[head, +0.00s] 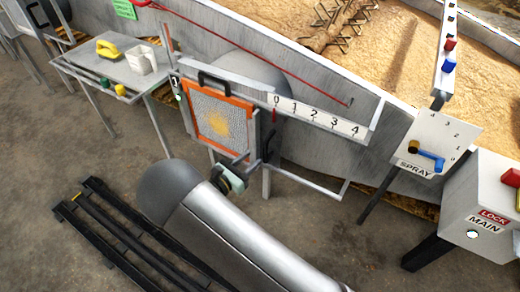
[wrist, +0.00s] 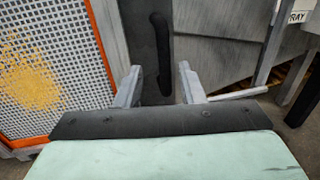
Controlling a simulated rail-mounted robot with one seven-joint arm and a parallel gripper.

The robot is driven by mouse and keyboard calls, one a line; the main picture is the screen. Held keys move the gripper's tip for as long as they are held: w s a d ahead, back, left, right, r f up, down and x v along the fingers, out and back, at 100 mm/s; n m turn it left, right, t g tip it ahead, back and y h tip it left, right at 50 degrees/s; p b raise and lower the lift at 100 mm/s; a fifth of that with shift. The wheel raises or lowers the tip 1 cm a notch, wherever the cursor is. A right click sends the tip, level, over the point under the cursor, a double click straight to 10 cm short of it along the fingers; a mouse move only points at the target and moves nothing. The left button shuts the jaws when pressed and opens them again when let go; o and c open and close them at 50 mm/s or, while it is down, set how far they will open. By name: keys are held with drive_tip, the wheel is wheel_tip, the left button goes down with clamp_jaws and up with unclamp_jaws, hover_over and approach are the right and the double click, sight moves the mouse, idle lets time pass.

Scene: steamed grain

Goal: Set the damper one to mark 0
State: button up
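Damper one is an orange-framed mesh panel (head: 220,118) marked 1, on the side of the grain trough. Its mesh (wrist: 45,70) fills the left of the wrist view. A red pointer (head: 275,115) hangs just below the 0 on the white scale (head: 318,116), which runs 0 to 4. A black vertical handle (wrist: 160,50) stands on the dark plate at the panel's right edge. My gripper (head: 246,163) is in front of this edge. In the wrist view its fingers (wrist: 159,84) are open, with the handle's lower end showing between them; I cannot tell whether they touch it.
A rail (head: 310,182) runs low to the right of the damper. The SPRAY panel (head: 430,145) and the MAIN box with a red LOCK label (head: 492,216) stand at the right. A side table (head: 120,70) is at the left. Black floor rails (head: 110,235) lie at lower left.

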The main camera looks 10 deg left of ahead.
drive_tip(key=p+v, duration=0.1)
drive_tip(key=v, duration=0.9)
drive_tip(key=shift+s, duration=0.1)
